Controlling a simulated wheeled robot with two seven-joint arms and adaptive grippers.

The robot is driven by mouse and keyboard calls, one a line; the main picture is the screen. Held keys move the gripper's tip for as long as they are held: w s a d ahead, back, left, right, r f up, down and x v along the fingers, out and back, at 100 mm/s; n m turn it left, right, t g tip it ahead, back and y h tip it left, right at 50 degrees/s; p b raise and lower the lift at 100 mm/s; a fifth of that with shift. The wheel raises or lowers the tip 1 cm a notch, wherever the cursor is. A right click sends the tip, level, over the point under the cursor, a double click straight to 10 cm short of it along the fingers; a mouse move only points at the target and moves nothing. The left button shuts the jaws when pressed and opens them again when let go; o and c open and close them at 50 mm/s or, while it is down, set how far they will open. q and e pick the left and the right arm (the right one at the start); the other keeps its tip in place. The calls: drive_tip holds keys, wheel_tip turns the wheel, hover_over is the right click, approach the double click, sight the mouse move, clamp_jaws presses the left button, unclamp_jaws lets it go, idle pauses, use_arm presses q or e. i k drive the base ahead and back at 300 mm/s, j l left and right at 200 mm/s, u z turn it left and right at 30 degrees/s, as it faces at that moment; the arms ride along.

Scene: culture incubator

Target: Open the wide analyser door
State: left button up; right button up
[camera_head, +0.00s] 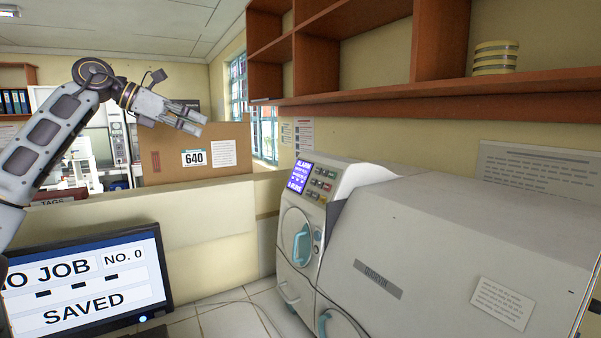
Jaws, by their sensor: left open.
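A large white analyser (430,260) stands at the lower right, its long side facing me. Its narrow front carries a blue lit screen (298,178), coloured buttons, and a round-edged door (296,238) with a light blue handle (301,244). This door looks closed. Another rounded panel with a blue edge shows lower down at the picture's bottom, partly cut off. My left gripper (192,119) is open and empty, raised at the upper left, well apart from the analyser. My right gripper is out of view.
A monitor (87,281) reading "NO JOB" and "SAVED" stands at the lower left. A low cream partition (212,216) runs behind it, with a cardboard box (225,150) marked 640. A wooden shelf (440,103) overhangs the analyser. A thin cable crosses the tiled surface.

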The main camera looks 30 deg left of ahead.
sight(414, 273)
drive_tip(key=k+l, duration=0.2)
drive_tip(key=l, duration=0.2)
drive_tip(key=k+l, duration=0.2)
drive_tip(key=l, duration=0.2)
drive_tip(key=k+l, duration=0.45)
drive_tip(key=l, duration=0.3)
drive_tip(key=k+l, duration=0.2)
drive_tip(key=l, duration=0.2)
drive_tip(key=k+l, duration=0.2)
drive_tip(key=l, duration=0.2)
